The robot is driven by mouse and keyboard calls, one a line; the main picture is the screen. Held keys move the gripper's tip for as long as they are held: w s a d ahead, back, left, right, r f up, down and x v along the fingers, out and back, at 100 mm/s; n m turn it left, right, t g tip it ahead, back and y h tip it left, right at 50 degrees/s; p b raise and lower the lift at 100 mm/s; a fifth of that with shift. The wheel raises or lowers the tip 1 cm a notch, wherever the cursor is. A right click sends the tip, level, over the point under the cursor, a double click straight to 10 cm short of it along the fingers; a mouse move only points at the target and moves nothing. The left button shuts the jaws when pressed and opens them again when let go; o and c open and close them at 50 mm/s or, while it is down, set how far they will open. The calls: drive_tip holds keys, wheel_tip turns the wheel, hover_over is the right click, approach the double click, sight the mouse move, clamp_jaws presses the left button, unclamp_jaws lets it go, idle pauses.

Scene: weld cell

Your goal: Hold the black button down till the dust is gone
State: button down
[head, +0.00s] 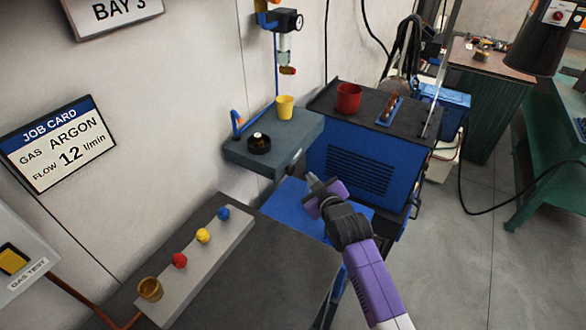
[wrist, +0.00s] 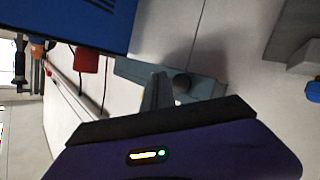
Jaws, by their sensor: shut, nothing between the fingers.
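A round black piece (head: 259,143) with a small pale spot on top sits on the grey wall shelf (head: 242,155); I take it for the black button, though it could be a dish. My gripper (head: 312,181) is shut and empty, over the blue surface to the right of and below the shelf in the head view, apart from the black piece. In the wrist view the shut fingers (wrist: 160,88) show in front of a grey slab with a dark round thing (wrist: 182,83) on it. I cannot make out any dust.
A yellow cup (head: 285,107) stands on the shelf. A blue machine (head: 352,170) with a red cup (head: 348,98) on top stands to the right. A pale strip (head: 209,257) with blue, yellow and red knobs lies on the dark bench. Grey floor is open at right.

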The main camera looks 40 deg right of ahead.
drive_tip(key=shift+s+d, duration=0.25)
drive_tip(key=shift+s, duration=0.35)
drive_tip(key=shift+s+d, duration=0.2)
drive_tip(key=shift+s, duration=0.4)
drive_tip(key=s+a+r+m+t+h, duration=0.1)
drive_tip(key=s+a+r+m+t, duration=0.1)
drive_tip(key=s+a+r, duration=0.3)
drive_tip(key=s+a+y+b, duration=0.1)
drive_tip(key=s+a+y, duration=0.1)
drive_tip(key=s+a, duration=0.4)
drive_tip(key=s+a+y+b, duration=0.1)
drive_tip(key=s+a, duration=0.6)
drive_tip(key=s, duration=0.9)
drive_tip(key=s+a+n+y+b, duration=0.1)
drive_tip(key=s+a+y+b, duration=0.1)
drive_tip(key=s+a, duration=0.5)
drive_tip(key=s+y, duration=0.1)
drive_tip(key=s, duration=0.2)
drive_tip(key=shift+s+r+g+y, duration=0.25)
drive_tip(key=shift+s+g+y, duration=0.05)
drive_tip(key=shift+s+y, duration=0.1)
